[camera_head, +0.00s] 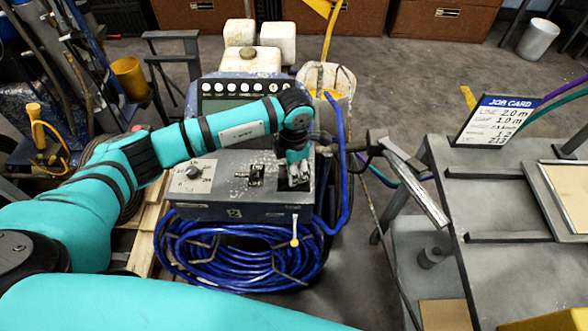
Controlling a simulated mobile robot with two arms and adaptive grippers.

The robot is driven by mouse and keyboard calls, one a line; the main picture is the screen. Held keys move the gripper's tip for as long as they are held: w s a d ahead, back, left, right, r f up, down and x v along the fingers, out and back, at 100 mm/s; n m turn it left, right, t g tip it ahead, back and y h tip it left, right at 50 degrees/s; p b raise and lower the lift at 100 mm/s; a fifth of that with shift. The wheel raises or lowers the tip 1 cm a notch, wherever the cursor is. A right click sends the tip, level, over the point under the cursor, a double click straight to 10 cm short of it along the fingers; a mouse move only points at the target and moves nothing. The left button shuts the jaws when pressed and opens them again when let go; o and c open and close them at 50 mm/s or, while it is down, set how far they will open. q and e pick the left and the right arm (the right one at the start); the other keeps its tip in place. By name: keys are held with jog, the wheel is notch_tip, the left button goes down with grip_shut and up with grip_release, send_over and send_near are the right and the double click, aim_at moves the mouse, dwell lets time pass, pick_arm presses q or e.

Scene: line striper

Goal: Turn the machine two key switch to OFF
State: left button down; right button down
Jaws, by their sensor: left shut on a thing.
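The machine two control box (228,200) is grey, with a "2" on its front face. Its top carries a round dial (193,172) on a pale plate at left and a black switch (256,176) in the middle. My left gripper (298,178) points down onto the right end of the box top. It is shut on a small part there, which I take to be the key switch. The fingers hide that part, so its position and any OFF mark cannot be read. A small pale-tipped piece (294,241) hangs at the box front below. My right gripper is out of view.
A coil of blue hose (240,258) lies below the box. A panel with a row of white buttons (240,88) stands behind it. A metal handle (415,185) and a grey bench (455,205) with a job card (497,120) are at right.

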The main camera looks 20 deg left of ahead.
pick_arm(q)
jog(key=c, duration=0.9)
grip_release()
jog(key=shift+c, duration=0.2)
notch_tip(320, 180, up, 12)
